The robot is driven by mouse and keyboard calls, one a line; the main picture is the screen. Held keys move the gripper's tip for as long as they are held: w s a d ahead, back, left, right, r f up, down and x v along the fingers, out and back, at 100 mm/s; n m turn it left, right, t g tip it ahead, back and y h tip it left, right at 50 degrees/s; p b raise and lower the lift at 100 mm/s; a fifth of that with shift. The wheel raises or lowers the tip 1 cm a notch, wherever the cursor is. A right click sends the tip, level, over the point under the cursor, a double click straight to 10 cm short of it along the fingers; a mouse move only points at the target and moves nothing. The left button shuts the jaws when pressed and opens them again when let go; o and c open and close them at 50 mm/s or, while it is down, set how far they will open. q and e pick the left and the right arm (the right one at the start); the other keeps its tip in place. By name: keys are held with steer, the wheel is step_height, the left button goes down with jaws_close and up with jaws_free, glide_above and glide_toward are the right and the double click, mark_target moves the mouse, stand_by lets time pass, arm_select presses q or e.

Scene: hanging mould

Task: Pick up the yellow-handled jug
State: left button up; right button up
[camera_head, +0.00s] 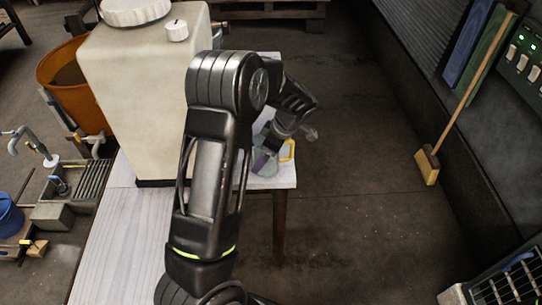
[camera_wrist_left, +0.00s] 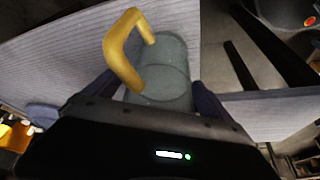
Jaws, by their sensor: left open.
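The yellow-handled jug (camera_head: 265,164) stands near the far right end of the pale table, partly hidden by my left arm. Its yellow handle (camera_head: 289,151) shows on the right side. In the left wrist view the grey-green jug body (camera_wrist_left: 166,75) lies between the two dark fingers of my left gripper (camera_wrist_left: 152,88), with the handle (camera_wrist_left: 121,48) toward the upper left. The left gripper is open, its fingers on either side of the jug body. Whether they touch it I cannot tell. My right gripper is not in view.
A large cream tank (camera_head: 135,85) stands on the table (camera_head: 120,235) left of my arm. An orange tub (camera_head: 62,75) is behind it. A broom (camera_head: 430,163) leans at the right wall.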

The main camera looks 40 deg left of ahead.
arm_select(q)
steer(key=shift+c, duration=0.4)
steer(key=c, duration=1.4)
steer(key=shift+r, duration=0.1)
steer(key=shift+c, duration=0.2)
step_height(320, 180, up, 10)
steer(key=b, duration=0.1)
